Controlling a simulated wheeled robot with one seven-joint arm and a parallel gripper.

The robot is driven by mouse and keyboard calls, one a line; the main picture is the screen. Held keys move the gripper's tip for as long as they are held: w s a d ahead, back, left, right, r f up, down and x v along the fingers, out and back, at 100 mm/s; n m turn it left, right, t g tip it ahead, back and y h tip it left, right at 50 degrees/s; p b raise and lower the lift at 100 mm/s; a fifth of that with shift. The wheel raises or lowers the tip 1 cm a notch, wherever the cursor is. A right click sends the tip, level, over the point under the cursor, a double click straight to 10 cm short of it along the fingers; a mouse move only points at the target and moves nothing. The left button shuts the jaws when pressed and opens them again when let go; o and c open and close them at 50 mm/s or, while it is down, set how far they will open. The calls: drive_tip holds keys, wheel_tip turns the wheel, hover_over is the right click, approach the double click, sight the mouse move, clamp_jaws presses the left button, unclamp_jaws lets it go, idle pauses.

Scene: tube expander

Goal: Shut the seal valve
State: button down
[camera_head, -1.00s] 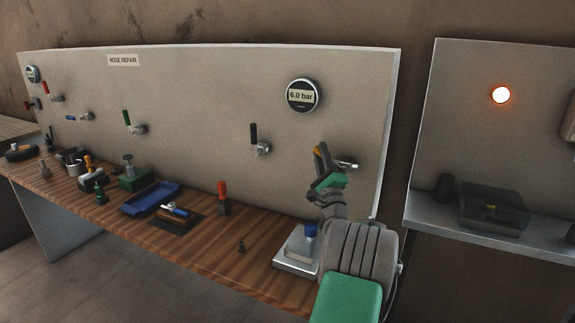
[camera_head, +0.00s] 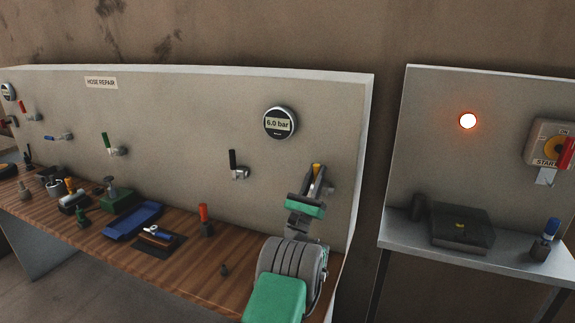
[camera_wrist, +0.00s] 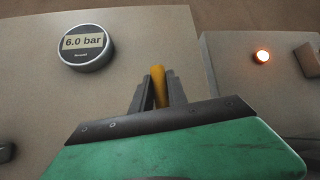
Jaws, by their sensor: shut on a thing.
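A valve with a yellow handle (camera_head: 317,167) is on the upright panel, right of and below the 6.0 bar gauge. Its metal body (camera_head: 329,188) shows just right of my gripper. My gripper (camera_head: 314,180) is shut on the yellow handle, which also shows between the two dark fingers in the wrist view (camera_wrist: 158,86). The handle points roughly upward there. My fingers and hand hide its lower part. No label naming the valve is readable.
The round gauge (camera_head: 280,122) reads 6.0 bar. A black-handled valve (camera_head: 237,165) is to the left on the panel. Tools and a blue tray (camera_head: 132,220) lie on the wooden bench. At the right, an orange lamp (camera_head: 468,121) glows above a side shelf holding a dark box (camera_head: 462,229).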

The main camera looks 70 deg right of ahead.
drive_tip(key=shift+s+r+m+g+y+p, duration=0.1)
drive_tip(key=shift+s+m+g+y+p, duration=0.35)
drive_tip(key=shift+m+g, duration=0.75)
drive_tip(key=shift+g, duration=0.1)
drive_tip(key=c, duration=1.5)
unclamp_jaws()
drive_tip(key=shift+o, duration=1)
